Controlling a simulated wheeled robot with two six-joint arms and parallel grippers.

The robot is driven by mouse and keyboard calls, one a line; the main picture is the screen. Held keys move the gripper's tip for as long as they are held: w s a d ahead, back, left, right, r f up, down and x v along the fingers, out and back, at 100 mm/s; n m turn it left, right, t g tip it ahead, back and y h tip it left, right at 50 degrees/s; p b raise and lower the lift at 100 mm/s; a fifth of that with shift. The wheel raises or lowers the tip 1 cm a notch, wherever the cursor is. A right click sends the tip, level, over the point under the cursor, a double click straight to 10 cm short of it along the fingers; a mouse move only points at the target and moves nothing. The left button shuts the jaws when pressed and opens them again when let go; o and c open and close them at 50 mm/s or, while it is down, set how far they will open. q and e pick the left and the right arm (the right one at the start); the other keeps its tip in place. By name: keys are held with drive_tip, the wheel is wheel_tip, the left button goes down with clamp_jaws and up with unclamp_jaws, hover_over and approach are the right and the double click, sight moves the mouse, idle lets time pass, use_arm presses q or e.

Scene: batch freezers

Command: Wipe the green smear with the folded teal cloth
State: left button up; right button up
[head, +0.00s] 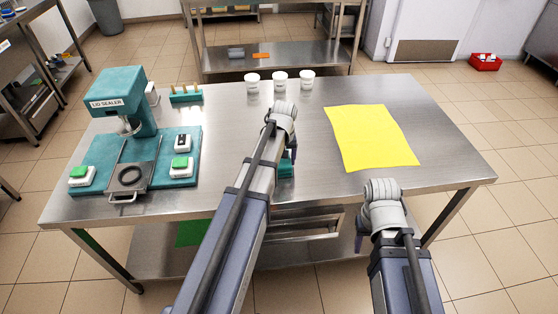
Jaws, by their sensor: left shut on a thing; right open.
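My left gripper (286,152) is low over the middle of the steel table (230,140), its fingers mostly hidden behind its own wrist and arm. It is shut on the folded teal cloth (287,170), of which only a small part shows to the right of the arm. I cannot tell whether the cloth touches the tabletop. No green smear shows on the visible tabletop; the part behind my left arm is hidden. My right gripper (366,234) is open, near the table's front edge at the right, its fingers mostly hidden.
A teal lid sealer (118,95) stands on the left. A teal rack (186,96) and three white tubs (280,81) stand along the back. A yellow sheet (371,138) lies on the right. A green item (191,232) is on the lower shelf. The far right tabletop is clear.

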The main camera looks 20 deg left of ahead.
use_arm(q)
drive_tip(key=shift+f, duration=0.15)
drive_tip(key=shift+s, duration=0.1)
drive_tip(key=shift+a, duration=0.1)
drive_tip(key=shift+s+a, duration=0.45)
drive_tip(key=shift+a, duration=0.35)
drive_tip(key=shift+s+a, duration=0.4)
drive_tip(key=shift+a, duration=0.35)
drive_tip(key=shift+a, duration=0.1)
drive_tip(key=shift+s+a, duration=0.5)
drive_tip(key=shift+a, duration=0.25)
drive_tip(key=shift+s+a, duration=0.45)
drive_tip(key=shift+a, duration=0.25)
drive_tip(key=shift+s+a, duration=0.45)
drive_tip(key=shift+a, duration=0.35)
drive_tip(key=shift+s+a, duration=0.4)
drive_tip(key=shift+a, duration=0.35)
